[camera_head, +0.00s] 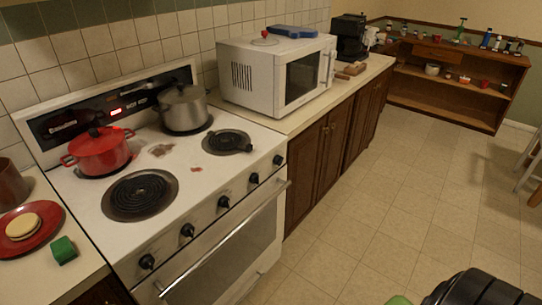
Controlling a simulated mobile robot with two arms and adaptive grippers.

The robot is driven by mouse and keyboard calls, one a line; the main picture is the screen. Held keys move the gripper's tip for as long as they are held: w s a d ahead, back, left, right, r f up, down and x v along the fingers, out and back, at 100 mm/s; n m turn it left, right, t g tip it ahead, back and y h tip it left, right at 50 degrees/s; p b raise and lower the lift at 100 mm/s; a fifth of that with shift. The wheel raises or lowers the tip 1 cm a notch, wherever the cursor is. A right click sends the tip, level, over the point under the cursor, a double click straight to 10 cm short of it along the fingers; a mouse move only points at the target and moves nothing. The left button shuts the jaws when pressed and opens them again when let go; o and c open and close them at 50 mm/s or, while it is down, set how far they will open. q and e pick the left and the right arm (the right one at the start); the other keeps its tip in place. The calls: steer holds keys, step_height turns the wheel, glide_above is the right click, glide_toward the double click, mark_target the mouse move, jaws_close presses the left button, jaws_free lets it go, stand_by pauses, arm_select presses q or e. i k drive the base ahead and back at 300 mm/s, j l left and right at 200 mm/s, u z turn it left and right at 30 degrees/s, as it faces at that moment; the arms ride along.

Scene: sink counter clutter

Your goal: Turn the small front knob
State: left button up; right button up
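The white stove has a row of several small black front knobs along its front panel. From near to far they include a knob at the lower left (147,261), a second knob (187,230), a middle knob (223,201), a fourth knob (254,178) and a far knob (278,160). All look alike in size, and their exact turn angles are too small to read. The oven handle (225,240) runs below them. Neither of my grippers can be made out, and nothing touches the knobs.
A red pot (98,152) and a grey pot (184,110) stand on burners. A white microwave (262,78) sits on the counter beyond. A red plate (50,226) and green sponge (63,250) lie left. A dark rounded object (475,290) shows lower right. The tiled floor (345,235) is clear.

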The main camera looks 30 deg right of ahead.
mark_target(278, 160)
steer(key=i+l+u, duration=0.1)
steer(key=l, duration=0.65)
steer(key=i+l+u, duration=0.1)
steer(key=l, duration=0.65)
steer(key=i+l+u, duration=0.1)
steer(key=l, duration=0.65)
